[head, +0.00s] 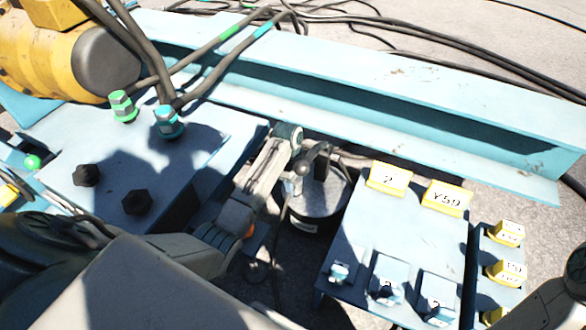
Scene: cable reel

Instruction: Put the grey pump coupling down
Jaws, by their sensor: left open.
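My left gripper (302,172) hangs at the end of my left arm, in the gap between two blue plates. It is small and partly in shadow, and its jaws are open. A dark grey piece (322,165) sits close beside the jaws. It may be the grey pump coupling, but I cannot tell its shape or whether it touches the jaws. Below them is a dark round body (315,205) with a pale label. My right gripper is not visible; only part of my right arm shows at the lower right.
Green (122,106) and teal (167,122) couplings with hoses stand on the left blue plate (200,150), near black hexagonal caps (136,202). The right plate (400,235) carries yellow tags (445,197) and blue blocks (387,278). A long blue beam (400,85) runs behind. Black cables lie beyond.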

